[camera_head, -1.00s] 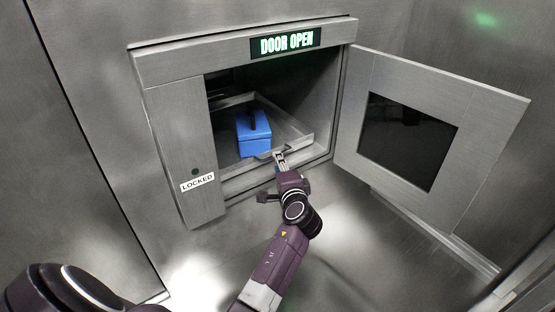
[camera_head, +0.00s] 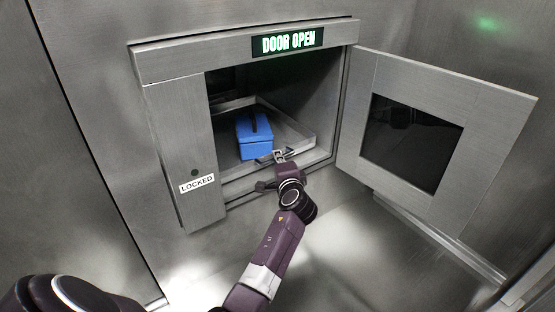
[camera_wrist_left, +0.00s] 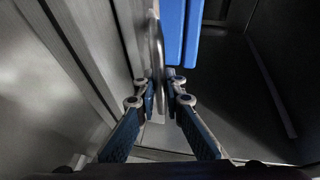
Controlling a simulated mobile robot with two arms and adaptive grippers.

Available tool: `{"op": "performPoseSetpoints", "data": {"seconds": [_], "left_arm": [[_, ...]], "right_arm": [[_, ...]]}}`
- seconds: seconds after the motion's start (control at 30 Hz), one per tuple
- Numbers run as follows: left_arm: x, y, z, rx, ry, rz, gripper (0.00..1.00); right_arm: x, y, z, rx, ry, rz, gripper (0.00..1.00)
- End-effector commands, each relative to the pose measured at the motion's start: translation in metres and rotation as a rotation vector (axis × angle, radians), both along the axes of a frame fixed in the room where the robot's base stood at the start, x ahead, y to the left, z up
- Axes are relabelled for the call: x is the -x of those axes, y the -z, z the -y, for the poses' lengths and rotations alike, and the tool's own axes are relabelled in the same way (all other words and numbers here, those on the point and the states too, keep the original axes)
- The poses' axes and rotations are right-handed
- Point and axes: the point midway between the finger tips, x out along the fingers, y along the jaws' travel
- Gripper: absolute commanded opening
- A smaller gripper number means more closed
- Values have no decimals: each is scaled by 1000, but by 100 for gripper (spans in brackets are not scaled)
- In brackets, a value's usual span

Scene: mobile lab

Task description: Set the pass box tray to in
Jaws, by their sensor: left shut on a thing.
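The metal tray (camera_head: 303,137) sits inside the pass box opening, and a blue box (camera_head: 254,139) with a dark handle rests on it. My left gripper (camera_head: 280,155) is at the tray's front edge, shut on the metal handle there. In the left wrist view its fingers (camera_wrist_left: 165,98) close around the upright-looking metal handle bar (camera_wrist_left: 157,55), with the blue box (camera_wrist_left: 182,30) just beyond. My wrist hides part of the opening's lower sill. My right gripper is not in view.
The pass box door (camera_head: 490,110) with its dark window stands swung open to the right. A lit sign (camera_head: 288,41) above reads "DOOR OPEN". The side panel carries a "LOCKED" label (camera_head: 197,184). The opening's right jamb is close to the tray.

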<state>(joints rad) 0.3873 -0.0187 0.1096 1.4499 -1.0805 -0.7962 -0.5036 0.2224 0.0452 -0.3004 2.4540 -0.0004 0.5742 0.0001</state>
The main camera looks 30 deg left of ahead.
Motion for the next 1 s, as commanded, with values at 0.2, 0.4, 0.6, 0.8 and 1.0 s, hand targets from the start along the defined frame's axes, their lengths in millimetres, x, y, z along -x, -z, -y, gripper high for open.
{"op": "performPoseSetpoints", "data": {"seconds": [0.2,0.4,0.6,0.8,1.0], "left_arm": [[0,1,0,1,0,-1,0],[-2,0,-6,0,-2,-2,0],[-12,0,-30,-2,-3,-2,0],[-12,1,-30,1,-2,-2,0],[-12,1,-30,1,-2,-1,24]], "right_arm": [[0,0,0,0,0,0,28],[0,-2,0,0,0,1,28],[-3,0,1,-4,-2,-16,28],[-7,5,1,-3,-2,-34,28],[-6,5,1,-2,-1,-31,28]]}}
